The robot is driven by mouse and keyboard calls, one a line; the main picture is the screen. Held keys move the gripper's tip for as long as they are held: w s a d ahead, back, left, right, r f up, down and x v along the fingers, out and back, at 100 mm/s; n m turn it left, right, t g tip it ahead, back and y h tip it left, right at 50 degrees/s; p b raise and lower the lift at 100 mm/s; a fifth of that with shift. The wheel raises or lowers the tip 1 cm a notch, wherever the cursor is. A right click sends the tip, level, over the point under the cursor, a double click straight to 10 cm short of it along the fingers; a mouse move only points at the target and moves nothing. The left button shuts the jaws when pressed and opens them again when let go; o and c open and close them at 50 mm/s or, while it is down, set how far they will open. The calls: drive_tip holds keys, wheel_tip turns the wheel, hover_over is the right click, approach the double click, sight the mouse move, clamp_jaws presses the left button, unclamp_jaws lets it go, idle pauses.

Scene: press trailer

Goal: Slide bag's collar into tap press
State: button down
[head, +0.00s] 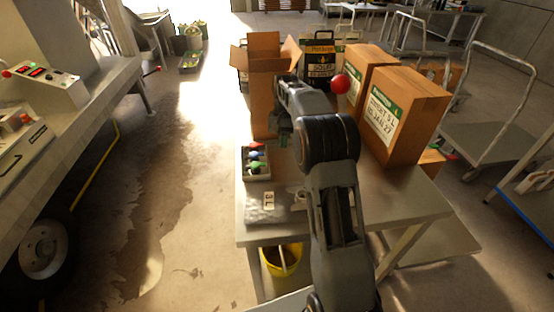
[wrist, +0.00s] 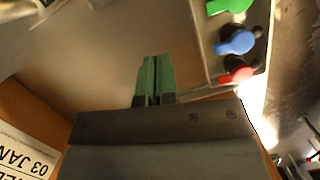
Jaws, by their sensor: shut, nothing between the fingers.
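My gripper's green fingers show in the wrist view (wrist: 156,78), closed together with nothing between them. In the head view my gripper (head: 284,138) is over the table beside the open cardboard box, partly hidden by my arm. A flat grey item (head: 277,212) with a "3L" card lies on the table near its front edge; it may be the bag, but I cannot tell. A small pale part at its right end is partly behind my arm. A red ball knob (head: 340,84) stands beyond my arm, perhaps the press lever; the press body is hidden.
A tray (head: 245,163) of green, blue and red taps sits at the table's left edge. An open carton (head: 262,90) stands behind it. Tall labelled cartons (head: 408,112) fill the table's right side. A yellow bucket (head: 282,262) is below. Trolleys stand at right.

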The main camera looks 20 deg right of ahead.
sight(280, 183)
drive_tip(key=x, duration=1)
drive_tip(key=shift+w+a+f, duration=0.15)
drive_tip(key=shift+w+a, duration=0.05)
drive_tip(key=shift+w, duration=0.1)
drive_tip(key=shift+s+a+r+p, duration=0.15)
drive_tip(key=shift+s+a+p, duration=0.1)
drive_tip(key=shift+s, duration=0.25)
drive_tip(key=shift+s+a+r+p, duration=0.1)
drive_tip(key=shift+s+a+p, duration=0.1)
drive_tip(key=shift+s, duration=0.25)
drive_tip(key=shift+s+a, duration=0.3)
drive_tip(key=shift+s, duration=0.55)
drive_tip(key=shift+f, duration=0.1)
drive_tip(key=shift+s+a, duration=0.2)
drive_tip(key=shift+s, duration=0.05)
drive_tip(key=shift+s+a, duration=0.2)
drive_tip(key=shift+s, duration=0.6)
drive_tip(key=shift+w, duration=0.25)
